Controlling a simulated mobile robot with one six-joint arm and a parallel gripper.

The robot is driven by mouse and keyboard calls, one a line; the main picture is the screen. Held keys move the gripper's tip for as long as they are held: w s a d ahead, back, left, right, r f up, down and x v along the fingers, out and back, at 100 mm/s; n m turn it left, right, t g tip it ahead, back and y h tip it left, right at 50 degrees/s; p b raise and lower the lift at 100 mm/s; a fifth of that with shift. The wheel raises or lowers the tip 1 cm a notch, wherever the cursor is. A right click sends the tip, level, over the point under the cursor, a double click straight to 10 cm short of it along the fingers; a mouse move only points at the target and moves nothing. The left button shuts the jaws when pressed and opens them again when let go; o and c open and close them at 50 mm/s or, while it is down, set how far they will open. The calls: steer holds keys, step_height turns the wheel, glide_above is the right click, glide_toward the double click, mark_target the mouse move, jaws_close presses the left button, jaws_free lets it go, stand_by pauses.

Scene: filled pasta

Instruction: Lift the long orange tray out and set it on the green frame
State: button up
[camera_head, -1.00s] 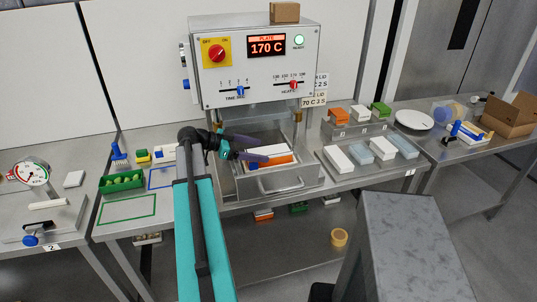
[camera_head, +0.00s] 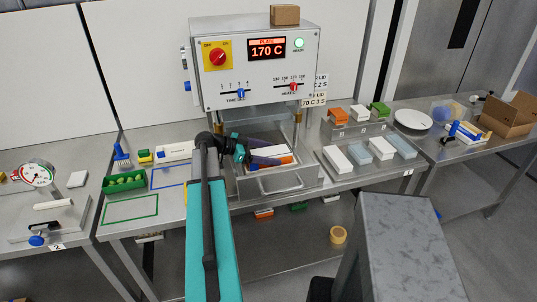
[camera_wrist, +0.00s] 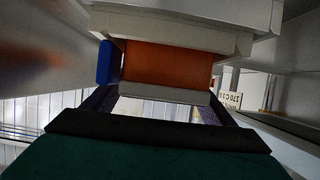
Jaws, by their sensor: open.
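The long orange tray (camera_head: 284,160) sits in the open drawer (camera_head: 262,186) of the sealing machine, with a white piece above or beside it. In the wrist view the orange tray (camera_wrist: 168,62) is straight ahead between pale parts above and below. My gripper (camera_head: 270,154) is open at the drawer, its dark purple fingers overlapping the tray and white piece in the head view. In the wrist view its fingers (camera_wrist: 158,100) flank the space before the tray; contact cannot be told. The green frame (camera_head: 131,198) is an empty outline on the table at left.
The machine (camera_head: 255,70) shows 170 C above the drawer. A blue frame (camera_head: 153,180) and green tray with round pieces (camera_head: 124,182) are left. White and blue-grey blocks (camera_head: 358,153) stand right. My arm spans the table front.

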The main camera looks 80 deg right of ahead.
mark_target(269, 151)
stand_by(0.4)
steer(key=c, duration=1.7)
steer(key=shift+o, duration=0.2)
steer(key=shift+r, duration=0.15)
steer(key=shift+r+b, duration=1.75)
steer(key=shift+r, duration=3.15)
